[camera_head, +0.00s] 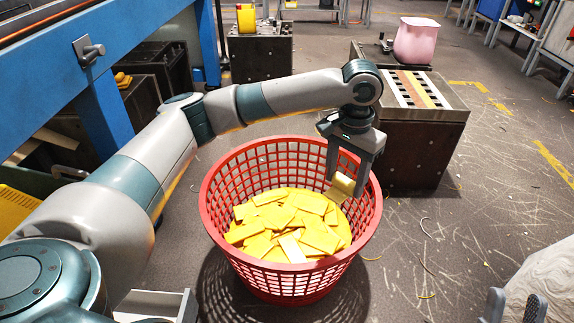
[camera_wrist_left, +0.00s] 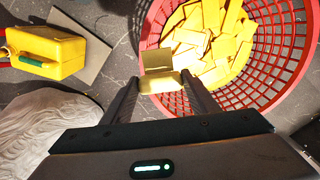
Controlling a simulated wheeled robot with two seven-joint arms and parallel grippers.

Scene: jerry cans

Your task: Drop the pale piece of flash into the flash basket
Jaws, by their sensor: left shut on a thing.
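My left gripper (camera_head: 347,172) points down above the right inner side of the red flash basket (camera_head: 214,196). It is shut on a pale yellow piece of flash (camera_head: 342,188), which hangs tilted between the fingertips, above the heap. In the left wrist view the piece (camera_wrist_left: 157,62) is between the two fingers (camera_wrist_left: 160,84), overlapping the red basket's near-left rim (camera_wrist_left: 182,97). Inside the basket lies a heap of yellow flash (camera_head: 288,222), with one paler piece (camera_head: 292,248) on top. My right gripper (camera_head: 514,308) shows at the bottom right, its two fingers apart and nothing visible between them.
A dark block table with a striped top (camera_head: 410,90) and a pink container (camera_head: 416,40) stands behind and right of the basket. A yellow jerry can (camera_wrist_left: 48,50) is at the left wrist view's left. The scratched floor (camera_head: 440,225) right of the basket is mostly clear.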

